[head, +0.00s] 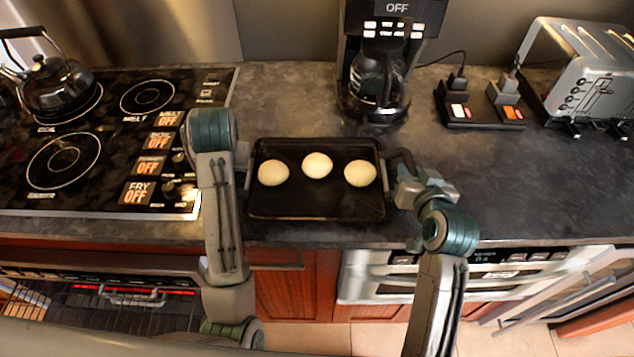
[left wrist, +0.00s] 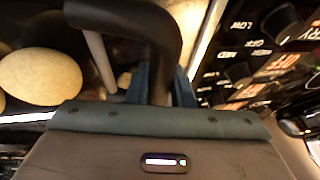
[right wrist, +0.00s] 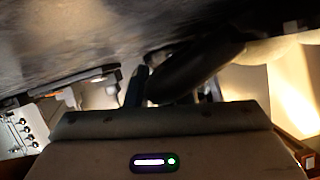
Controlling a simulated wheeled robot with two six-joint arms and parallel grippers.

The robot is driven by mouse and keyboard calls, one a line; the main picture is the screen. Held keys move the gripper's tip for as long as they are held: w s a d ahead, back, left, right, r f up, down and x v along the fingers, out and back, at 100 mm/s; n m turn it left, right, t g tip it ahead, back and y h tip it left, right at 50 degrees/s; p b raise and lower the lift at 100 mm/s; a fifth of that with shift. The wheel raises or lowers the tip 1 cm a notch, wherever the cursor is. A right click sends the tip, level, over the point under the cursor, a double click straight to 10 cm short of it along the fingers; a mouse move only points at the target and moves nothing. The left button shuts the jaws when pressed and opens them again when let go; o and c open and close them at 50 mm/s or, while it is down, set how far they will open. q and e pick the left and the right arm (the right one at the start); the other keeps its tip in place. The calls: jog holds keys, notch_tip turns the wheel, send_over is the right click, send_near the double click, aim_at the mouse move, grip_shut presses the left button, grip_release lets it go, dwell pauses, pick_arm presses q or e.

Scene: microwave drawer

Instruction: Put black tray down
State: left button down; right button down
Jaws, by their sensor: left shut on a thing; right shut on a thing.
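The black tray (head: 315,206) is level over the counter in the middle of the head view, with three pale round buns (head: 317,165) on it. I cannot tell whether its underside touches the counter. My left gripper (left wrist: 160,88) is shut on the tray's left handle (left wrist: 155,28); in the head view my arm mostly hides it. A bun (left wrist: 40,78) shows beside it in the left wrist view. My right gripper (head: 400,178) is shut on the tray's right handle, which also shows dark in the right wrist view (right wrist: 190,75).
A stovetop (head: 110,190) with a kettle (head: 55,85) is at the left. A coffee maker (head: 378,80) stands behind the tray. A power strip (head: 484,112) and a toaster (head: 585,75) are at the back right. The counter (head: 530,180) right of the tray is clear.

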pick_arm(q)
jog(key=c, duration=1.7)
grip_release()
jog(key=shift+f, duration=0.3)
pick_arm(e)
jog(key=c, duration=1.7)
grip_release()
jog(key=shift+f, duration=0.3)
pick_arm(q)
jog(key=o, duration=0.3)
jog(key=shift+r, duration=0.15)
pick_arm(e)
jog(key=o, duration=0.3)
jog(key=shift+s+r, duration=0.1)
pick_arm(q)
jog(key=shift+o, duration=0.6)
pick_arm(e)
jog(key=shift+o, duration=0.7)
pick_arm(q)
jog(key=shift+r, duration=0.15)
